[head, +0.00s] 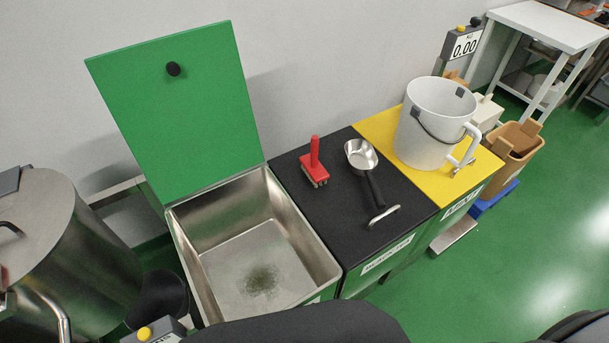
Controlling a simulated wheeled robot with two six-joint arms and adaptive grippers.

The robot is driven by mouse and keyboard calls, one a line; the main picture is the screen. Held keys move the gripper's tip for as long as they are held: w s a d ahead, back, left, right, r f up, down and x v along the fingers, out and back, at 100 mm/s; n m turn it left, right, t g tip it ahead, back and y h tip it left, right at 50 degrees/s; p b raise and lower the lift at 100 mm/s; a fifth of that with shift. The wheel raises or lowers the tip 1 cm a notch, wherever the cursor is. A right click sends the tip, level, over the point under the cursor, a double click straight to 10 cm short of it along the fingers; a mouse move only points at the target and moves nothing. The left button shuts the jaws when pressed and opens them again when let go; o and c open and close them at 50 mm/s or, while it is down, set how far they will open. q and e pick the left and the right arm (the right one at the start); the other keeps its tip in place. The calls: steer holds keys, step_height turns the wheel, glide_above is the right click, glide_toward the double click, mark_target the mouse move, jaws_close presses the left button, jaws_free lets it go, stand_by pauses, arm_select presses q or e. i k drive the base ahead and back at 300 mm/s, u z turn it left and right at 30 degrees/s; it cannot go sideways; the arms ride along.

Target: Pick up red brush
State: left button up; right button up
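The red brush (314,169) lies on the black lid (340,207) of the middle bin. Its red handle points up and its bristles face down onto the lid. A metal scoop (362,156) with a black handle lies just to its right on the same lid. Nothing touches the brush. Neither of my grippers can be made out in the head view; only dark rounded shapes show at the bottom edge.
Left of the black lid is an open steel bin (215,235) with its green lid (178,110) raised. A white bucket (425,140) stands on the yellow lid (380,128) at right. A large steel drum (85,270) stands at far left. Green floor is clear at lower right.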

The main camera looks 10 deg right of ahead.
mark_target(312, 166)
steer(key=u, duration=1.65)
steer(key=k, duration=1.1)
steer(key=z, duration=0.85)
steer(key=i, duration=0.5)
steer(key=z, duration=0.05)
